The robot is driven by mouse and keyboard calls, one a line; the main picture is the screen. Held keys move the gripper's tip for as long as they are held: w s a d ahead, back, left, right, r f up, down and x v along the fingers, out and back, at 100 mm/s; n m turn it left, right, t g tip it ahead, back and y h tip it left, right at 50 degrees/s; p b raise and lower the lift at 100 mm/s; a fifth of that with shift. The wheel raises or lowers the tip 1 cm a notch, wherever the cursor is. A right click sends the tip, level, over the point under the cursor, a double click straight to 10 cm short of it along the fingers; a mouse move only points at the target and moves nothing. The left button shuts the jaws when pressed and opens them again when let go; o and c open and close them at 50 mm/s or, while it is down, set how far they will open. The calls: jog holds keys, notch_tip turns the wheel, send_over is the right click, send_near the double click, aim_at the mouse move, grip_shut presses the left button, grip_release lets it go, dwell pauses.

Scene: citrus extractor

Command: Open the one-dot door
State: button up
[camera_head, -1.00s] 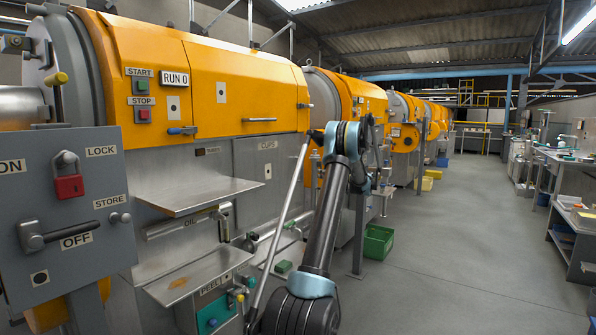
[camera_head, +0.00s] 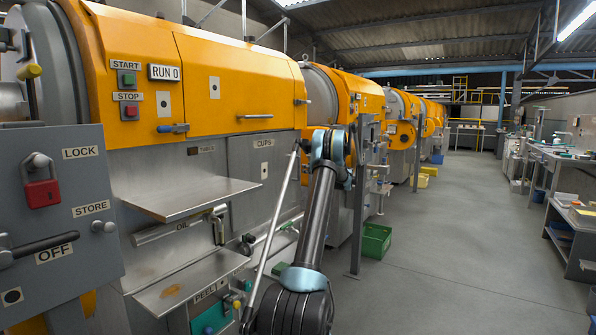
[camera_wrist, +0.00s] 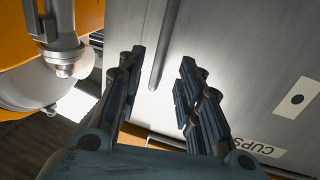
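The steel CUPS door (camera_head: 262,188) is a flat grey panel under the orange cover. It carries a CUPS label and a small plate with a single dot (camera_head: 264,171). In the wrist view the same plate (camera_wrist: 298,97) shows at the right, with the label below it. A slim straight bar handle (camera_wrist: 166,45) stands on this panel. My gripper (camera_wrist: 162,63) is open and empty, with the handle's near end showing between its fingertips; I cannot tell how far off the panel is. In the head view my arm hides the gripper and handle.
An orange cover (camera_head: 238,75) with dot plates and a bar handle lies above the door. A steel shelf (camera_head: 190,198) juts out at its left. A grey lock panel (camera_head: 65,225) stands nearest. A green crate (camera_head: 375,241) is on the floor; the aisle (camera_head: 450,240) is clear.

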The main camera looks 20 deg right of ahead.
aim_at(299, 166)
jog(key=x, duration=0.8)
grip_shut()
